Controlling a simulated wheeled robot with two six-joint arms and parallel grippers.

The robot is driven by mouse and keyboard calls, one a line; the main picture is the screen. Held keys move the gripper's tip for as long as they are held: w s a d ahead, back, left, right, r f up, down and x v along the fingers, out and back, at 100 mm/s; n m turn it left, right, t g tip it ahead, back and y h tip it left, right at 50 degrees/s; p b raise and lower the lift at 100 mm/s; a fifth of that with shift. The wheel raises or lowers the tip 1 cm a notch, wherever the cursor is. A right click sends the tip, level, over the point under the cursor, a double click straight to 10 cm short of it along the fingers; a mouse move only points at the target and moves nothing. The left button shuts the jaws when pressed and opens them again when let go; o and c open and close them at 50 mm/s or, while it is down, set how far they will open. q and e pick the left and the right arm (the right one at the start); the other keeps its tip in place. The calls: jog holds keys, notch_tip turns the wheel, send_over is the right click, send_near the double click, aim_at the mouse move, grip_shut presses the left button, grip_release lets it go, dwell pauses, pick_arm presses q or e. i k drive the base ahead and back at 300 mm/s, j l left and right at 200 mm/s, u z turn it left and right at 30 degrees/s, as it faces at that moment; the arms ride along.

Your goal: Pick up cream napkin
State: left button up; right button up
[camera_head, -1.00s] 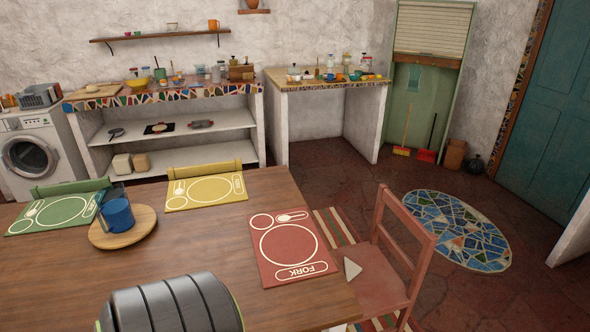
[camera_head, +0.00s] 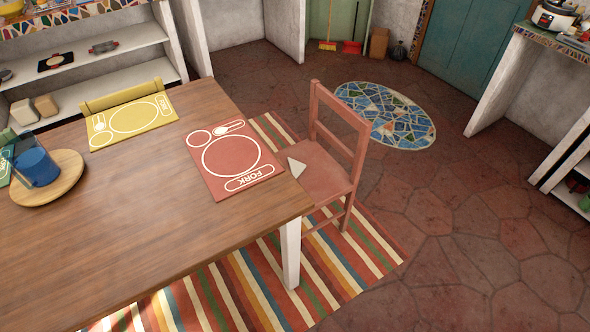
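A small cream folded napkin (camera_head: 297,167) shows at the right edge of the wooden table (camera_head: 120,240), beside the red placemat. It appears to lie on the seat of the red chair (camera_head: 325,180). It looks like a pale triangular piece, with nothing covering it. Neither of my grippers shows in the head view.
A red placemat (camera_head: 234,158) and a yellow placemat (camera_head: 133,118) lie on the table. A blue cup (camera_head: 37,167) stands on a round wooden board (camera_head: 68,180) at left. A striped rug (camera_head: 345,255) lies under the table and chair. The tiled floor at right (camera_head: 450,250) is clear.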

aim_at(297, 168)
jog(key=i+l+u, duration=0.15)
jog(key=u, duration=0.25)
jog(key=i+l+u, duration=0.15)
jog(key=u, duration=0.25)
jog(key=i+l+u, duration=0.1)
jog(key=l, duration=0.3)
jog(key=i+l+u, duration=0.1)
jog(key=l, duration=0.3)
jog(key=i+l, duration=0.2)
jog(key=l, duration=0.25)
jog(key=i+l+u, duration=0.15)
jog(key=l, duration=0.25)
jog(key=i+l+u, duration=0.1)
jog(key=l, duration=0.35)
jog(key=l+u, duration=0.1)
jog(key=l, duration=0.3)
jog(key=i+l, duration=0.1)
jog(key=l, duration=0.3)
jog(key=i+l, duration=0.1)
jog(key=l, duration=0.25)
jog(key=i+l, duration=0.1)
jog(key=l, duration=0.7)
jog(key=i, duration=0.05)
